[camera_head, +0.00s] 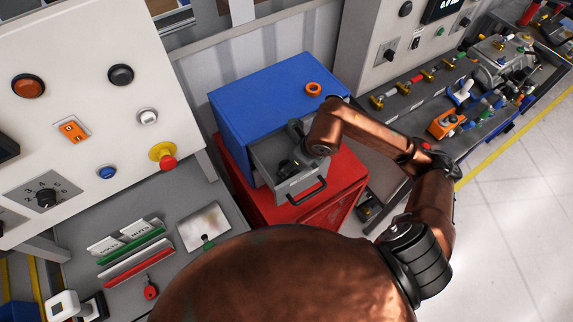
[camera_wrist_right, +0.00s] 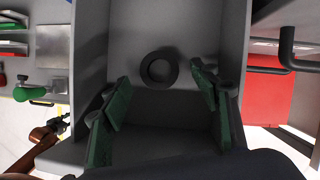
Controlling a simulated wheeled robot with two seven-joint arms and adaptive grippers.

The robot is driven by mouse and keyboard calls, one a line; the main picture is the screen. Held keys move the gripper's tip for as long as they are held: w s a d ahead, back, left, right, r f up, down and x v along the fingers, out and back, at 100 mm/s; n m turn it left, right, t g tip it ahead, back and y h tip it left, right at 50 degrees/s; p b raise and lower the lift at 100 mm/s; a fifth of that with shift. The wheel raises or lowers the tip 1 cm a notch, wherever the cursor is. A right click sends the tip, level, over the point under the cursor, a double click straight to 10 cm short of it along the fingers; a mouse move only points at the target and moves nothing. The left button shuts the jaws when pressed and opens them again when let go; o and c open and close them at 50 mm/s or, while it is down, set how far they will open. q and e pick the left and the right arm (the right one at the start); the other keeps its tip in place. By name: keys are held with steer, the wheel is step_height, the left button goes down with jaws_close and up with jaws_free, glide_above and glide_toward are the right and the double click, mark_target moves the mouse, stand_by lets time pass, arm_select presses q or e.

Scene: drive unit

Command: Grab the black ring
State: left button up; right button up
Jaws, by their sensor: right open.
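The black ring (camera_wrist_right: 159,68) lies flat on the floor of the open grey drawer (camera_wrist_right: 190,25), as the right wrist view shows. My right gripper (camera_wrist_right: 157,82) is open, its two green-padded fingers inside the drawer, one on each side of the ring's near side. The fingers look apart from the ring. In the head view the right arm reaches over the drawer (camera_head: 262,158) from the right; small dark shapes inside are hard to tell apart. A copper arm end, likely my left gripper (camera_wrist_right: 61,124), shows small at the lower left of the right wrist view; its jaws are unclear.
The drawer belongs to a blue cabinet (camera_head: 245,98) on a red one (camera_head: 338,187). An orange ring (camera_head: 313,89) lies on the blue top. The drawer's black handle (camera_head: 307,190) sticks out in front. A control panel (camera_head: 85,85) stands left; a bench with parts (camera_head: 400,103) stands right.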

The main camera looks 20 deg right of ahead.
steer(key=shift+x, duration=0.8)
steer(key=shift+c, duration=0.4)
steer(key=c, duration=0.9)
